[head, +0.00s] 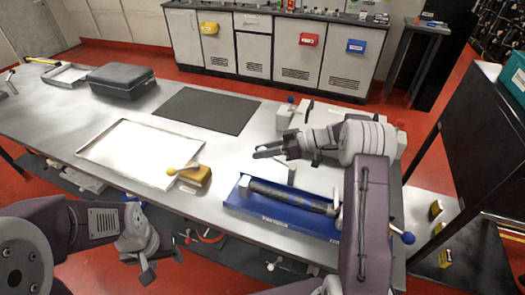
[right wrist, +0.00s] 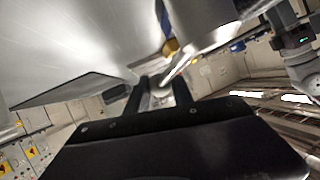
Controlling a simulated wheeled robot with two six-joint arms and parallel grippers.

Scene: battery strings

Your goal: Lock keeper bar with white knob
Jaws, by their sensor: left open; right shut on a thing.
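A blue tray (head: 262,216) at the front right of the bench holds a long dark cylinder (head: 285,197). A pale curved bar (head: 337,198) stands at the cylinder's right end. A pale upright piece (head: 291,174) rises behind the tray, below my right gripper (head: 266,151). In the right wrist view, my right gripper (right wrist: 158,92) has a pale piece (right wrist: 160,98) between its dark fingers. I cannot tell whether it is the white knob; no white knob is clear. My left gripper (head: 148,268) is open and empty, low in front of the bench.
A yellow-knobbed block (head: 195,176) stands left of the blue tray. A white-bottomed tray (head: 135,152), a dark mat (head: 208,110) and a dark case (head: 120,81) lie on the bench. A blue knob (head: 408,237) sticks out at the right edge. Bare bench lies between the mat and my right gripper.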

